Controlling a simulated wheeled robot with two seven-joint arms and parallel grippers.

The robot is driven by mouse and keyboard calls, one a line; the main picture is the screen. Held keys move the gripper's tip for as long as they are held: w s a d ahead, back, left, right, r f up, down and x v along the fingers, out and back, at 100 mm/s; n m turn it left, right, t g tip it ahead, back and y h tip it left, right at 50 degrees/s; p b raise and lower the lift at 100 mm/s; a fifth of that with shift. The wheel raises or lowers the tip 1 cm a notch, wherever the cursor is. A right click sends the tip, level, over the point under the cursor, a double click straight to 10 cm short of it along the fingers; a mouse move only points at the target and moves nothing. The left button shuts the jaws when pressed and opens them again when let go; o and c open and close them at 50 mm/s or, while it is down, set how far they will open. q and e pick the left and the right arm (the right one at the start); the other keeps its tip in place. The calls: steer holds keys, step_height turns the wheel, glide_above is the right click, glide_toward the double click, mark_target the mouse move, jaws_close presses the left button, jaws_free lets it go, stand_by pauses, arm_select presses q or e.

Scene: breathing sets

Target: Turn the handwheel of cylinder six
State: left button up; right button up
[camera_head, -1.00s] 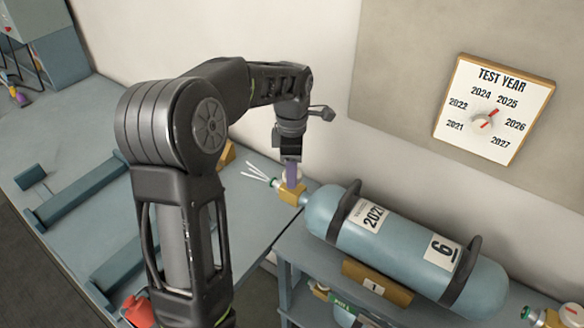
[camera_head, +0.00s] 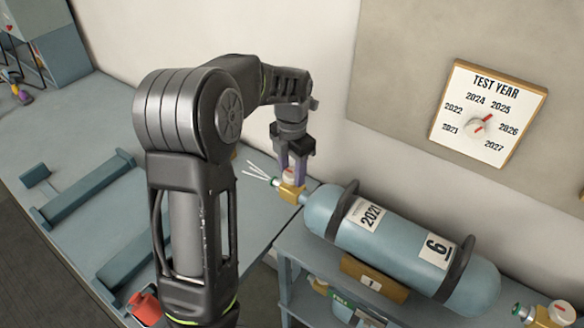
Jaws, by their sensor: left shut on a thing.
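Cylinder six (camera_head: 400,250) is a blue-grey cylinder with a "6" label and two dark bands, lying on its side on a rack. Its brass valve (camera_head: 290,192) is at the left end. The fingers partly hide the wheel. My right gripper is not in view.
A "TEST YEAR" dial board (camera_head: 487,113) hangs on the wall. Another valve (camera_head: 548,312) is at the lower right. Blue-grey cradles (camera_head: 85,190) and a red object (camera_head: 145,307) are on the bench at left.

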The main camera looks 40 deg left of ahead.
mark_target(292, 173)
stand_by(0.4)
arm_select(q)
steer(key=o, duration=1.4)
steer(key=shift+r+b, duration=0.65)
steer(key=shift+r, duration=3.3)
